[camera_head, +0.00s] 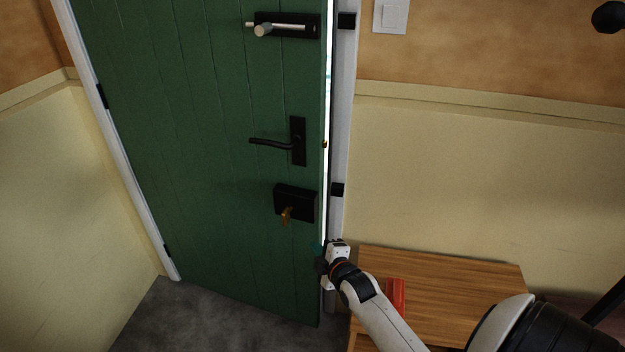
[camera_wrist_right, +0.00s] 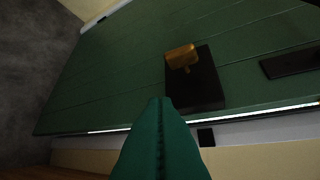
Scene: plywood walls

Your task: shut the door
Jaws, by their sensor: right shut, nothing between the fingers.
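The green plank door (camera_head: 200,130) stands slightly ajar, with a bright narrow gap along its right edge beside the white frame (camera_head: 344,120). It has a black lever handle (camera_head: 280,142), a bolt (camera_head: 284,26) above it and a black lock with a brass key-like knob (camera_head: 287,214) below. My right gripper (camera_head: 320,257) is at the door's lower right edge, below the lock; contact cannot be told. In the right wrist view its shut teal fingers (camera_wrist_right: 160,135) point at the door (camera_wrist_right: 120,70), close to the lock (camera_wrist_right: 197,80). My left gripper is out of view.
A wooden table (camera_head: 455,290) with a red object (camera_head: 397,295) stands right of the door, under my right arm. A light switch (camera_head: 391,15) is on the right wall. Dark grey floor (camera_head: 190,320) lies clear before the door.

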